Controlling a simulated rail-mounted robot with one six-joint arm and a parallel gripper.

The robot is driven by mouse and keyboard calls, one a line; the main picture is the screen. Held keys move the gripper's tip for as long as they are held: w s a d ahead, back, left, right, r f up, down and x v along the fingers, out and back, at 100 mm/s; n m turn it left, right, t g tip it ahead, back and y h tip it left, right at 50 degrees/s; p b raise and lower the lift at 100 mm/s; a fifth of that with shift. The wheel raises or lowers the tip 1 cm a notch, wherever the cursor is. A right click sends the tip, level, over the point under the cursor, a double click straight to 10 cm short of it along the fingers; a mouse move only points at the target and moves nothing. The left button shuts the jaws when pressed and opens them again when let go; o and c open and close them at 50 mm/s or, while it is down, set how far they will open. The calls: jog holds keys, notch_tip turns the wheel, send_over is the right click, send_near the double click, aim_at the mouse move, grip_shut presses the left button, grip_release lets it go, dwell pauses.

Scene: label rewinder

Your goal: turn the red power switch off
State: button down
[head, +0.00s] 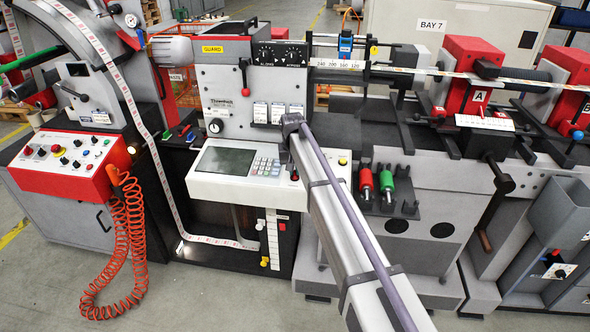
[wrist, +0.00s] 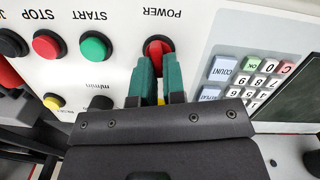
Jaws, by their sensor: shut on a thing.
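The red power switch (wrist: 157,45) is a round red knob under the upside-down POWER label on the white control panel (wrist: 205,20) in the wrist view. My gripper (wrist: 159,66) has its two green fingers closed about the switch's sides, their tips at the panel. The fingers hide part of the knob, and its exact angle is hard to tell.
In the wrist view a green START button (wrist: 95,46), a red STOP button (wrist: 47,44) and a black knob (wrist: 101,103) lie left of the fingers. A keypad (wrist: 258,82) is to the right.

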jog(key=shift+a+n, duration=0.1)
jog(key=shift+n, duration=0.9)
jog(key=c, duration=1.2)
grip_release()
notch_tip(320, 180, up, 11)
jog(key=p, duration=1.1)
jog(key=shift+s+a, duration=0.2)
jog(key=shift+a, duration=0.15)
jog(key=shift+f, duration=0.15)
